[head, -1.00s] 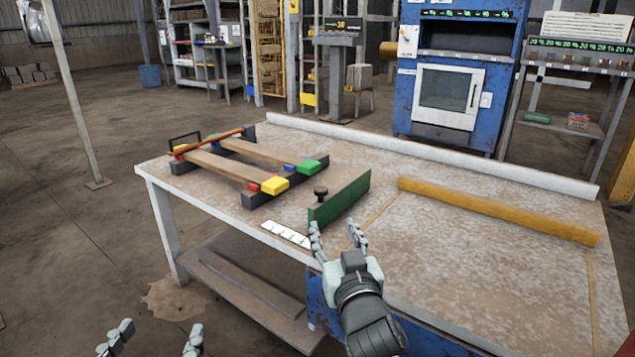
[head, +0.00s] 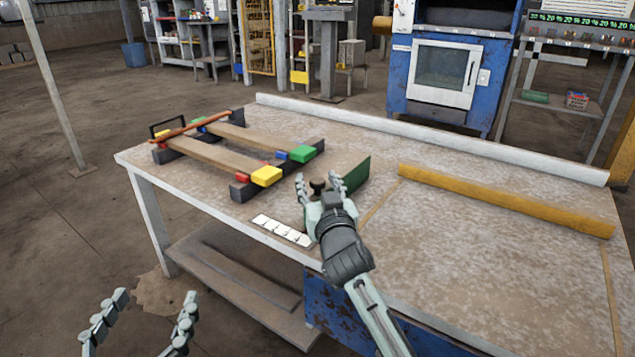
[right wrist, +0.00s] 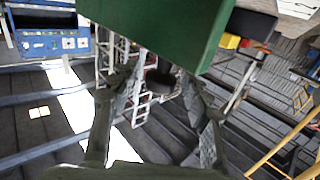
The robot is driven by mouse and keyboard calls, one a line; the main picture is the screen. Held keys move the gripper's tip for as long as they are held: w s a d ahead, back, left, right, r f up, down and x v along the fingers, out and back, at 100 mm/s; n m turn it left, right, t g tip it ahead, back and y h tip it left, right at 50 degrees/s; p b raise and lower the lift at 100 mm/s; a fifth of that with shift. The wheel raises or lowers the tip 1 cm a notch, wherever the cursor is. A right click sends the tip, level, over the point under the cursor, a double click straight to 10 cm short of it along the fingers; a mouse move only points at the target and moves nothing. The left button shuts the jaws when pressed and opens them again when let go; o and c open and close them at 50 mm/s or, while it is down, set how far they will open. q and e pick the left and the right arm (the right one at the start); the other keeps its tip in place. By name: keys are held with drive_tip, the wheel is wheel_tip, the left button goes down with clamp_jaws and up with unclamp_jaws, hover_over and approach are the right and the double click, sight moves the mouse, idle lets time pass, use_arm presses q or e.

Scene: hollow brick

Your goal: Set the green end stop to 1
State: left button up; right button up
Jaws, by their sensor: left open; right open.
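The green end stop (head: 355,178) is an upright green plate on the bench, with a black knob (head: 318,186) at its near left side. In the right wrist view the green plate (right wrist: 160,25) fills the top and the dark knob (right wrist: 160,80) shows between my fingers. My right gripper (head: 319,181) is open, its fingers on either side of the knob; I cannot tell whether they touch it. A white marked strip (head: 282,230) lies left of this gripper; its marks are too small to read. My left gripper (head: 155,302) is open and empty, in front of the bench.
A frame of dark rails and wooden slats (head: 217,163) with yellow, green, red and blue blocks stands on the left of the bench (head: 450,265). A yellow bar (head: 505,200) lies to the right, and a white ledge (head: 430,140) runs along the back.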

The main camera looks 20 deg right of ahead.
drive_tip(key=shift+w, duration=0.15)
drive_tip(key=shift+c, duration=0.6)
clamp_jaws()
